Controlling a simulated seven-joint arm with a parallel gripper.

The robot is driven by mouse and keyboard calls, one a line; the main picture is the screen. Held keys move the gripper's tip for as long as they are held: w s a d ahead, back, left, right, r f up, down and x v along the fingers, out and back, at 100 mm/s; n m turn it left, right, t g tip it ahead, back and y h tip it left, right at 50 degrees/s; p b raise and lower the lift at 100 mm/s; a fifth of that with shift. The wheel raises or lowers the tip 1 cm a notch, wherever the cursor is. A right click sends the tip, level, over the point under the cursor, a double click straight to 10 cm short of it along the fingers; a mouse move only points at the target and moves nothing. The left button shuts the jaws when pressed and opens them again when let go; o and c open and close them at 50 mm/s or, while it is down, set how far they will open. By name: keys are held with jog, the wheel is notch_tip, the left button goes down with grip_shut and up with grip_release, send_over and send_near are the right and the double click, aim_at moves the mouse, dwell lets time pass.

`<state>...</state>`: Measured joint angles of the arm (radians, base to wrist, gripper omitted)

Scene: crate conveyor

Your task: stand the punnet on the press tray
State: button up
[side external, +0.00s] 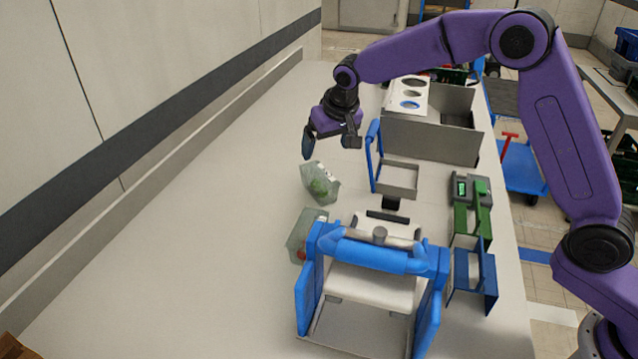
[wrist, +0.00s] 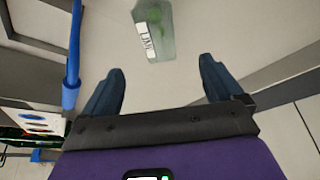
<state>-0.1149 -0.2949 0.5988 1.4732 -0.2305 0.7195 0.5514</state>
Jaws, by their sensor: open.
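A clear greenish punnet (side external: 320,183) with green contents and a white label stands tilted on the bench. It also shows at the top of the wrist view (wrist: 165,38). A second punnet (side external: 296,228) with something red in it is partly hidden behind a blue-framed machine (side external: 375,255). A shallow grey tray (side external: 398,180) sits beside a blue upright bar; a pale plate (side external: 370,288) lies inside the blue frame. I cannot tell which is the press tray. My gripper (side external: 333,148) is open and empty, above and beyond the first punnet, and its fingers show in the wrist view (wrist: 162,82).
The blue bar (side external: 373,152) rises close to the right of my gripper. A grey bin (side external: 430,135) and a white panel with round holes (side external: 409,97) stand behind. A green device (side external: 470,205) and a blue holder (side external: 472,272) line the right edge. The bench's left is clear.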

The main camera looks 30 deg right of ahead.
aim_at(319, 169)
jog(key=x, duration=0.8)
jog(key=shift+w+f, duration=0.15)
jog(key=shift+f, duration=0.05)
jog(key=shift+d+x, duration=0.2)
jog(key=shift+x, duration=2.35)
jog(key=shift+w, duration=0.1)
jog(key=c, duration=1.1)
jog(key=shift+r, duration=0.15)
